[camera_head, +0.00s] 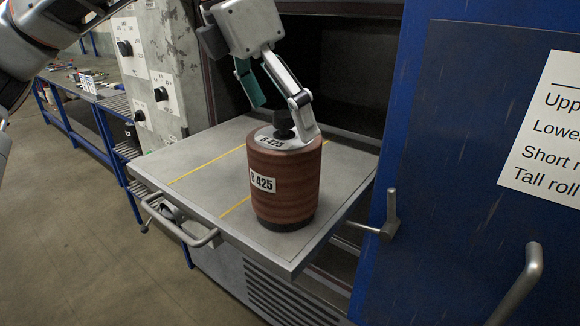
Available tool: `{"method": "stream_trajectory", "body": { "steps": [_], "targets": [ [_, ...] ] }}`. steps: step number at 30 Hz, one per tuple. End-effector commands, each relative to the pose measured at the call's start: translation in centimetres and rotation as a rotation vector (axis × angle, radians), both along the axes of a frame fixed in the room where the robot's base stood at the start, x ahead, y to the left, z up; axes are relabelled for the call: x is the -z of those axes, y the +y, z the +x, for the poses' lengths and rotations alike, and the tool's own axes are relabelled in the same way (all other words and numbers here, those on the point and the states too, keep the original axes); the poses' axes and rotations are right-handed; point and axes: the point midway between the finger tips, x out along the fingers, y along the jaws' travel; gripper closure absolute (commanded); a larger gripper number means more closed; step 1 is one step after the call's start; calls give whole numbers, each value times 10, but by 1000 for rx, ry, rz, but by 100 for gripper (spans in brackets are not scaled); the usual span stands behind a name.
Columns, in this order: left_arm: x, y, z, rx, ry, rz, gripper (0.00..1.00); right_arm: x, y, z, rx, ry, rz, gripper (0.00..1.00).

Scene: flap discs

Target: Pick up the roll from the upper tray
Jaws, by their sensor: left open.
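The roll (284,190) is a reddish-brown ribbed cylinder with a dark base and a white label reading "B 425". It stands upright on a grey pulled-out tray (200,160) with yellow lines. Its pale top carries a black knob (284,124). My left gripper (280,112) is open above the roll, pointing down. One finger, with a green pad, is left of and above the knob. The other finger is at the knob's right, low over the top; I cannot tell whether it touches. My right gripper is not in view.
A blue door (440,140) with a latch handle (388,215) and a partly cut-off notice (550,130) stands close on the right. A bar handle (180,222) fronts the tray. The dark cabinet opening lies behind. The tray's left part is clear.

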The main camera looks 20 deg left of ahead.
Motion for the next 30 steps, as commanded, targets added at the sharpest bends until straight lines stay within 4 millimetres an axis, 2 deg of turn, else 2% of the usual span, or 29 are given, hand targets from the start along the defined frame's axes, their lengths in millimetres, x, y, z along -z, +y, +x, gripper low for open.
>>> {"method": "stream_trajectory", "body": {
  "steps": [7, 15, 25, 26, 30],
  "targets": [
    [25, -8, 4, 3, 3, 0, 1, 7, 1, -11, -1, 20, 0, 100],
    [58, -20, 10, 3, 1, 0, 1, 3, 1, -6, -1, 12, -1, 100],
    [65, -22, 12, 2, 0, -2, 1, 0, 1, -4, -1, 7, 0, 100],
    [65, -22, 12, 1, 1, -2, 7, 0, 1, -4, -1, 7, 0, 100],
    [65, -22, 12, 2, 1, -1, 43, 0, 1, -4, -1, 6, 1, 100]
  ]
}}
